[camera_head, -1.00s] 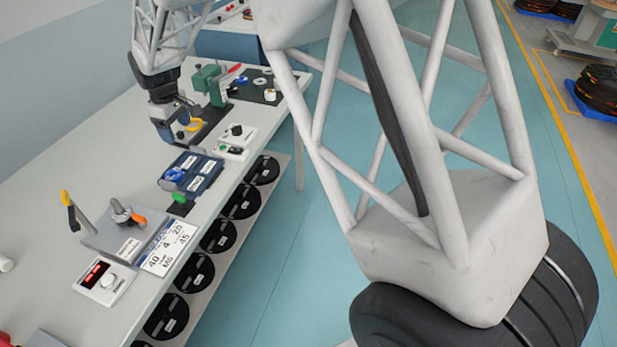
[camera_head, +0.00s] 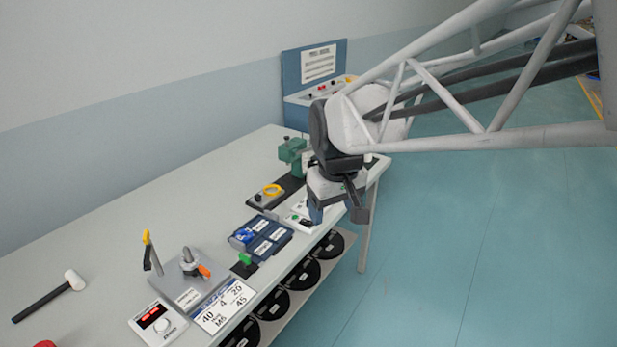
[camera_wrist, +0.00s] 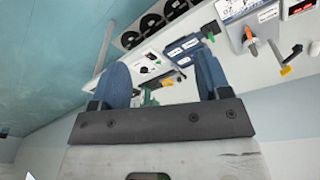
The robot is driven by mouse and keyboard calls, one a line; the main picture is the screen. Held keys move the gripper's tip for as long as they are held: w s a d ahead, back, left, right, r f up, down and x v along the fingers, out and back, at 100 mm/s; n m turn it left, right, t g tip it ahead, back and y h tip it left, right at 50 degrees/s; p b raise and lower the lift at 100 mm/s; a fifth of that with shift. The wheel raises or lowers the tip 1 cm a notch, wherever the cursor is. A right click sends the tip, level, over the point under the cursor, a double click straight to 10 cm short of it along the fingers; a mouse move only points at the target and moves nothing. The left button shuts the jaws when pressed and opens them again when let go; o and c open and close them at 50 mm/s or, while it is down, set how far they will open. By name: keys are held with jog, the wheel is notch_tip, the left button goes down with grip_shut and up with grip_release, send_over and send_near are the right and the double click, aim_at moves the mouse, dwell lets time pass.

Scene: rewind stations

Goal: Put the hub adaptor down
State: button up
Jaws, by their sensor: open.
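A yellow ring-shaped part (camera_head: 272,190) sits on a dark plate (camera_head: 290,187) beside the green vice-like fixture. A blue round part (camera_head: 242,235) lies in the left compartment of a dark blue labelled tray (camera_head: 268,240). I cannot tell for sure which one is the hub adaptor. My gripper (camera_head: 338,213) is open over the table's right edge, to the right of the yellow part and the tray. In the wrist view my two blue fingers (camera_wrist: 162,78) stand wide apart with nothing held between them; the yellow part (camera_wrist: 166,82) shows beyond them.
The green fixture (camera_head: 292,152) stands behind the yellow part. A post fixture (camera_head: 188,262) with an orange piece, a number card (camera_head: 224,305), a red-display box (camera_head: 158,322) and a mallet (camera_head: 50,295) are nearer. Black reels (camera_head: 302,275) line the lower shelf. The table's left side is mostly clear.

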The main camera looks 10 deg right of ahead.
jog(key=s+d+f+m, duration=0.1)
jog(key=s+d, duration=0.1)
jog(key=s, duration=0.6)
jog(key=s+d+m, duration=0.2)
jog(key=s, duration=0.6)
jog(key=shift+f+t, duration=0.35)
jog(key=shift+t, duration=0.05)
